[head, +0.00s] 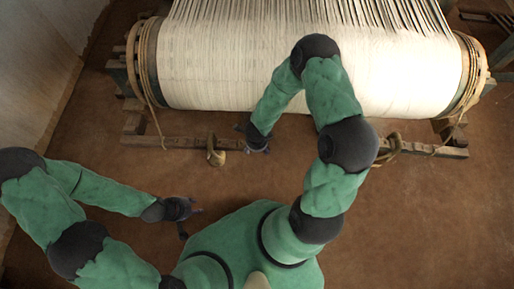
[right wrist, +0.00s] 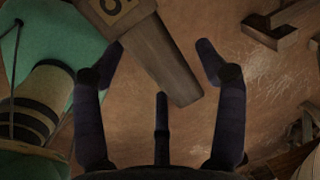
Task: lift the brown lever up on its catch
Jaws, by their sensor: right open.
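A brown wooden bar (right wrist: 158,58), which looks like the lever, comes down from the top in the right wrist view, with a yellow-framed mark near its upper part. Its squared end lies between the spread fingers of my right gripper (right wrist: 160,62), with gaps on both sides. The gripper is open, and no grip shows. In the head view my right gripper (head: 256,146) is low in front of the cloth roll; I cannot make out the lever or its catch there. My left gripper (head: 190,216) is at the lower left, fingers apart and empty, over bare floor.
The cloth roll (head: 215,75) with taut warp threads spans the back. A wooden rail (head: 180,142) runs low in front of it, with a tan weight-like piece (head: 217,157) and a rope loop (head: 390,145). A wall stands at far left. The brown floor (head: 430,215) at right is clear.

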